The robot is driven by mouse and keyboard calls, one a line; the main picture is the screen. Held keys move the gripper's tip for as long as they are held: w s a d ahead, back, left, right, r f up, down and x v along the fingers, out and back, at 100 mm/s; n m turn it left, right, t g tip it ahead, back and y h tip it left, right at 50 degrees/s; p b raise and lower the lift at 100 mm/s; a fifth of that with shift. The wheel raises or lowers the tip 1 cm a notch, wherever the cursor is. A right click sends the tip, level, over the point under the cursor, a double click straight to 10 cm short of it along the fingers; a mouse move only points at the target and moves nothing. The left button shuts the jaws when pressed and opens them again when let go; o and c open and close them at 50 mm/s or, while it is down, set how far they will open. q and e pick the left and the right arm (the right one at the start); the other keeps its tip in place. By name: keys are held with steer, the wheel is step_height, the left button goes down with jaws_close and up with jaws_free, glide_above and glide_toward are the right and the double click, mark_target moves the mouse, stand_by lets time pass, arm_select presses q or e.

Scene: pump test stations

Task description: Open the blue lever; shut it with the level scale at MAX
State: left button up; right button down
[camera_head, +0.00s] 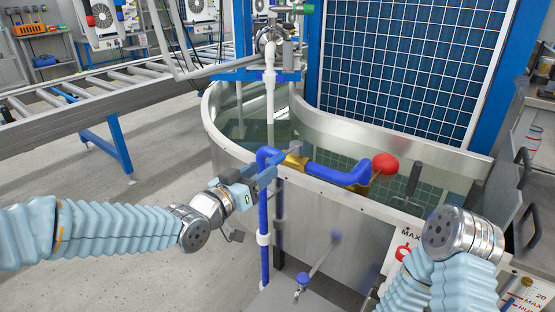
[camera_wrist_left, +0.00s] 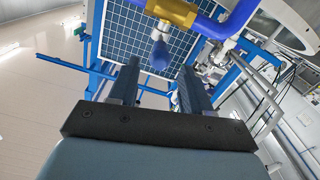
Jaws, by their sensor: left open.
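A blue pipe (camera_head: 335,174) runs over the rim of a metal tank, with a brass valve (camera_head: 293,162) on it. In the left wrist view the brass valve (camera_wrist_left: 172,11) has a lever with a blue end (camera_wrist_left: 160,52), seen nearly end-on. My left gripper (camera_head: 268,177) is open beside this valve; its fingers (camera_wrist_left: 158,85) point at the lever end, with nothing between them.
The tank (camera_head: 232,160) curves behind the valve. A roller conveyor (camera_head: 100,90) is at the left. The floor at left is clear.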

mark_target(277, 159)
arm_select(q)
steer(key=x, duration=0.7)
steer(key=shift+w+d+p, duration=0.15)
steer(key=shift+w+p, duration=0.1)
steer(key=shift+p, duration=0.15)
jaws_close()
